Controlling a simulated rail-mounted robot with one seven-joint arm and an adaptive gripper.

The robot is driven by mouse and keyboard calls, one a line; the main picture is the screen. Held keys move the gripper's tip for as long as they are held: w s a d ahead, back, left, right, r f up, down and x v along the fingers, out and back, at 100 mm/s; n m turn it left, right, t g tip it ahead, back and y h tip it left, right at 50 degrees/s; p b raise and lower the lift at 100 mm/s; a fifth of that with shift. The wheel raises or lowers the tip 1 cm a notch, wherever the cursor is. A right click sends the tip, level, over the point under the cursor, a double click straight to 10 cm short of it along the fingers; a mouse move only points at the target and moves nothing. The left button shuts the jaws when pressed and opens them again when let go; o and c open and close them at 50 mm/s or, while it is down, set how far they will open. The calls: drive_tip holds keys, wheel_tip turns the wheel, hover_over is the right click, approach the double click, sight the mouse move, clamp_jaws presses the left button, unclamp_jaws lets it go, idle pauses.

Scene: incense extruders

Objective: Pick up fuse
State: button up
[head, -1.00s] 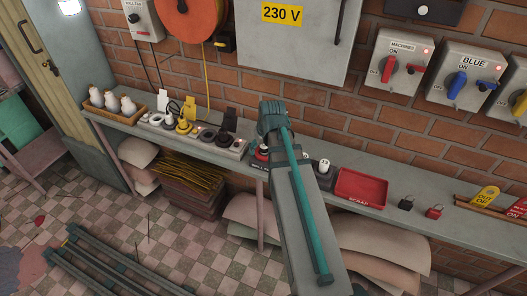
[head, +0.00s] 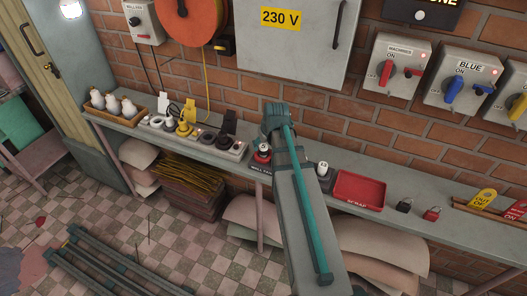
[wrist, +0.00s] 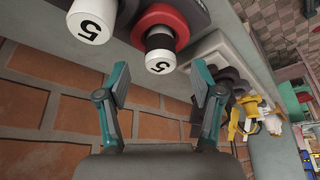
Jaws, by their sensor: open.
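A white-and-black fuse marked 5 (wrist: 160,52) stands in a red ring holder (wrist: 172,20) in the wrist view. It also shows in the head view (head: 263,148), just left of my arm. In the head view my arm hides the gripper fingers.
On the same shelf (head: 225,163) stand a red scrap tray (head: 359,190), padlocks (head: 432,214), a strip of dark and yellow parts (head: 184,129) and a crate of white insulators (head: 113,105). The brick wall (wrist: 60,115) with switch boxes (head: 462,80) is close behind.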

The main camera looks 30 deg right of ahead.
sight(264, 147)
drive_tip(key=shift+p+x, duration=0.95)
drive_tip(key=shift+x, duration=1.55)
drive_tip(key=c, duration=1.2)
drive_tip(key=shift+r, duration=0.1)
drive_tip(key=shift+c, duration=0.2)
